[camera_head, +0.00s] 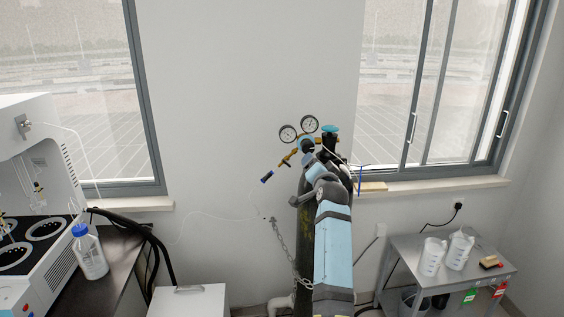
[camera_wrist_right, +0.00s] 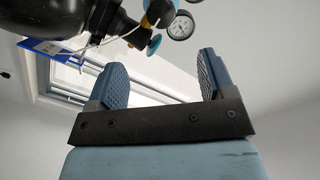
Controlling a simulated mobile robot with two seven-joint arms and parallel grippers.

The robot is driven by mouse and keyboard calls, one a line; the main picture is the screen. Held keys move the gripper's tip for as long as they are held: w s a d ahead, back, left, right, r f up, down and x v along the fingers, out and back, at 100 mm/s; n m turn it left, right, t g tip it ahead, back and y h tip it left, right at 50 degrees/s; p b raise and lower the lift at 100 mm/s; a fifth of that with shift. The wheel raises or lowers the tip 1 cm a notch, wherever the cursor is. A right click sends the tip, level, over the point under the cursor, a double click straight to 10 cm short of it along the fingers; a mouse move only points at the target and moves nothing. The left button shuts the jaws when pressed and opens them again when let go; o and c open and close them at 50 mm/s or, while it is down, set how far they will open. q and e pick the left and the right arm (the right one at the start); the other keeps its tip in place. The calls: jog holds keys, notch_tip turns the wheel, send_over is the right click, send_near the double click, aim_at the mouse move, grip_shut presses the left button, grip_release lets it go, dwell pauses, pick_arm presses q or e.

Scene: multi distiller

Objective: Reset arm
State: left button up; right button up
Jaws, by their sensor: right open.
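My right arm (camera_head: 333,245) reaches up from the bottom middle of the head view, in front of a dark gas cylinder (camera_head: 306,225). My right gripper (camera_wrist_right: 161,68) is open in the right wrist view, its two blue ridged pads apart with nothing between them. In the head view its fingers are hard to make out against the regulator. The pressure gauges (camera_head: 298,129) and a blue valve knob (camera_head: 331,129) show at the cylinder's top. One gauge (camera_wrist_right: 181,27) appears beyond the fingers in the wrist view, apart from them. My left gripper is not in view.
A white instrument (camera_head: 38,170) and a blue-capped bottle (camera_head: 88,252) stand on the dark bench at left. A grey cart (camera_head: 400,262) at right holds two plastic beakers (camera_head: 445,252). A chain (camera_head: 285,250) runs beside the cylinder. A white cabinet (camera_head: 188,302) stands at lower left.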

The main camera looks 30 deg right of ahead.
jog(key=shift+s, duration=0.1)
jog(key=s+a+f+n+g+y, duration=0.1)
jog(key=s+a+f+n+y, duration=0.1)
jog(key=s+a+f+n, duration=0.5)
jog(key=s+a+f+y, duration=0.25)
jog(key=a+f, duration=0.35)
jog(key=f, duration=0.4)
jog(key=s+a+f+n+g+y, duration=0.1)
jog(key=s+a+f+n+y, duration=0.1)
jog(key=s+a+f+n, duration=0.5)
jog(key=s+a+f+n+g+y, duration=0.1)
jog(key=s+a+f+y, duration=0.1)
jog(key=s+a+f, duration=0.5)
jog(key=s+a+f+n+g+y, duration=0.1)
jog(key=s+a+f, duration=0.5)
jog(key=s, duration=0.7)
jog(key=shift+a+f+g+y, duration=0.4)
jog(key=shift+a+g+y, duration=0.25)
jog(key=shift+y, duration=0.1)
jog(key=shift+w, duration=0.1)
